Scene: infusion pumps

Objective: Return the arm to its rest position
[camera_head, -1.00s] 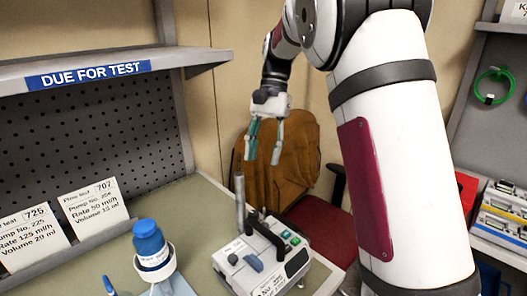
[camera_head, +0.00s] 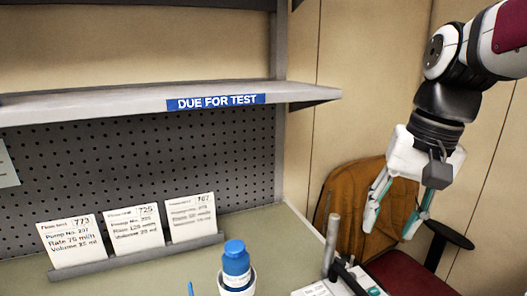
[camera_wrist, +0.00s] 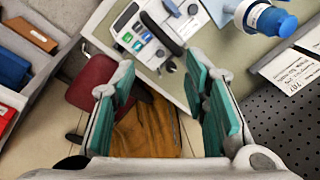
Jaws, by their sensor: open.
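My gripper (camera_head: 392,210) is open and empty, its green-padded fingers apart, pointing down at the right of the head view. It hangs in front of the brown jacket on the chair (camera_head: 352,195), beyond the right end of the bench. My arm reaches in from the top right corner. In the wrist view my gripper (camera_wrist: 165,100) also shows open, with nothing between its fingers. The infusion pump (camera_wrist: 145,35) stands on the bench; in the head view only its top shows at the bottom edge.
A shelf marked DUE FOR TEST (camera_head: 215,101) overhangs the bench (camera_head: 285,235). A blue-capped bottle (camera_head: 236,262) stands left of the pump's pole (camera_head: 331,245). The red chair seat (camera_wrist: 98,85) is below my gripper.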

